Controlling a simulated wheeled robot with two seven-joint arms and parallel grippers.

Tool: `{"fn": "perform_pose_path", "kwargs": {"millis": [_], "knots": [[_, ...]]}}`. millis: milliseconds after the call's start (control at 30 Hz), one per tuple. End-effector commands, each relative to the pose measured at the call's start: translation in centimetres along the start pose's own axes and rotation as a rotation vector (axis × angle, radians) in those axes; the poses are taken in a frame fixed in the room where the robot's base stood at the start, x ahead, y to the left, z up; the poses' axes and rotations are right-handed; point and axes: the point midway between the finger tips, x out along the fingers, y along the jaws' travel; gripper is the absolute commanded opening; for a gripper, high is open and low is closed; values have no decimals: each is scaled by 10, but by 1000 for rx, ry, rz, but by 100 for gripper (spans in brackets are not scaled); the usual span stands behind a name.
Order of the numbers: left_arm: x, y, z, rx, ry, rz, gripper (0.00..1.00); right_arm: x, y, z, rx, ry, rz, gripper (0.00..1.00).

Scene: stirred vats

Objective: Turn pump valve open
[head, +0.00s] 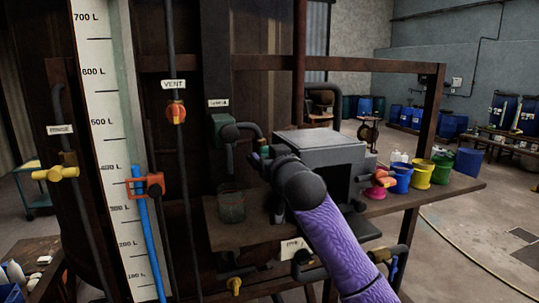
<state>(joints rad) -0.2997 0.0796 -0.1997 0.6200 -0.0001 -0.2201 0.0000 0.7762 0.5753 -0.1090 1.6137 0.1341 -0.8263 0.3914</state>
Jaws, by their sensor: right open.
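My right arm reaches in from the lower right, with its dark wrist in front of a grey box-shaped housing. My right gripper (262,160) is open at the housing's left side, near a dark bent pipe (248,130); I cannot tell whether it touches anything. A small white label (294,248), which seems to begin with P, sits below the shelf, partly behind my arm. Dark pipework (305,268) runs under it. I cannot tell which fitting is the pump valve. My left gripper is out of view.
The grey housing (325,143) stands on a wooden shelf (455,187) with coloured buckets (422,174) at right. Left are a level scale (112,150), a VENT valve (176,112), a yellow valve (56,174) and a lower yellow tap (234,285). Open floor lies at right.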

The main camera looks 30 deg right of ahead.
Motion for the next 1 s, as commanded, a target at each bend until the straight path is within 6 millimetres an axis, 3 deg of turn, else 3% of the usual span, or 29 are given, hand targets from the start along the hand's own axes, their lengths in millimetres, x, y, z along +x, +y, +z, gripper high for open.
{"fn": "perform_pose_path", "kwargs": {"millis": [100,433,767,1000], "knots": [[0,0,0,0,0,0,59,0,0,0,0,0,0,68],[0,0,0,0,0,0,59,0,0,0,0,0,0,0],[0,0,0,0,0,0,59,0,0,0,-55,0,0,0],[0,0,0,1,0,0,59,0,0,-1,-222,1,1,0]]}}
